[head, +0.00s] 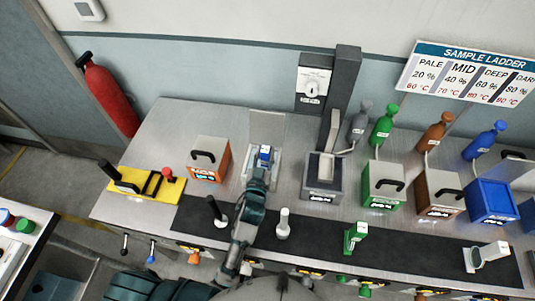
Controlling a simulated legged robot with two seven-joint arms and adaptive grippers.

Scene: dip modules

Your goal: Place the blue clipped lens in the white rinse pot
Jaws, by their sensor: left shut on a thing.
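My left gripper (259,177) reaches up from the bottom over the black mat to the back of the bench. It is shut on a small blue-and-white piece (265,153), which looks like the blue clipped lens; the fingers partly hide it. The piece is over or in an open pale box (248,168) with a clear upright panel behind it. This box may be the white rinse pot, but no label is readable. I cannot tell whether the piece touches it. My right gripper is not in view.
A lidded orange box (209,160) stands left of the pale box, and a grey device (322,175) stands right. Lidded green (384,186) and brown boxes (438,193) and a blue box (492,202) follow. Upright pieces, including a white one (283,224), stand on the black mat (320,245).

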